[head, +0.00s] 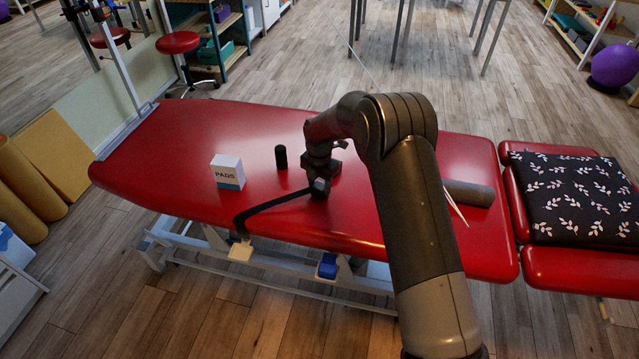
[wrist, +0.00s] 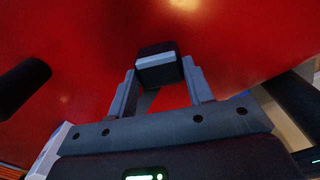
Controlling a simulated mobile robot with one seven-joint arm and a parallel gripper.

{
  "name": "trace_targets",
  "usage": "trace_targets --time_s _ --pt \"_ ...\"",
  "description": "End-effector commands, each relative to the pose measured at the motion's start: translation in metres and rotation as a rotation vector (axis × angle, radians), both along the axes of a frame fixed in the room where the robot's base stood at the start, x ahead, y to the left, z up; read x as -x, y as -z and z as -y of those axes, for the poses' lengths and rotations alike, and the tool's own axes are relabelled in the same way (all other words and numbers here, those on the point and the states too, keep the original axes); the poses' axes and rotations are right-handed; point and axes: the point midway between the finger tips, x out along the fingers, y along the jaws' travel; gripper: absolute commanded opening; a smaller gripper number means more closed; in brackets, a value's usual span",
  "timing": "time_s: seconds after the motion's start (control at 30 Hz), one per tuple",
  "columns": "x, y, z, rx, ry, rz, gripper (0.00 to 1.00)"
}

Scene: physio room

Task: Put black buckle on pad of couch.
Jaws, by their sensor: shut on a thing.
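The black buckle (wrist: 157,64) is a small dark block with a grey band, held between my fingertips in the wrist view. In the head view the buckle (head: 320,187) is small and dark at the end of a black strap (head: 268,206). The strap curves left and over the couch's front edge. My gripper (head: 319,181) is shut on the buckle, over the red pad of the couch (head: 240,120); it also shows in the wrist view (wrist: 160,72). I cannot tell whether the buckle touches the pad. My arm hides part of the pad.
A white box marked PADS (head: 228,172) and a black cylinder (head: 281,157) stand on the pad left of my gripper. A grey roll (head: 469,193) lies at the right. A leaf-patterned cushion (head: 580,198) lies beyond. The pad's left and back areas are clear.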

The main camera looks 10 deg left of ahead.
Motion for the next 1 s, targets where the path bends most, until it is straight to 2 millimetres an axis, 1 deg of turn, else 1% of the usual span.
trace_targets --time_s 0.17,0.2,0.43,0.47,0.67,0.77,0.87,0.97,1.0 --pt "0.0 0.003 0.0 0.0 0.0 -0.001 0.22" --pt "0.0 0.003 0.0 0.0 0.0 -0.001 0.48" --pt "0.0 0.003 0.0 0.0 0.0 0.0 0.67" --pt "0.0 0.003 0.0 0.0 0.0 0.0 0.68" --pt "0.0 0.002 0.0 0.0 0.0 0.0 0.68" --pt "0.0 -0.002 0.0 -0.001 0.0 0.001 0.68" --pt "-0.001 -0.015 0.0 -0.002 0.0 0.003 0.68" --pt "-0.001 -0.034 0.0 -0.003 0.001 0.003 0.68" --pt "-0.001 -0.043 0.0 -0.003 0.001 0.003 0.68"
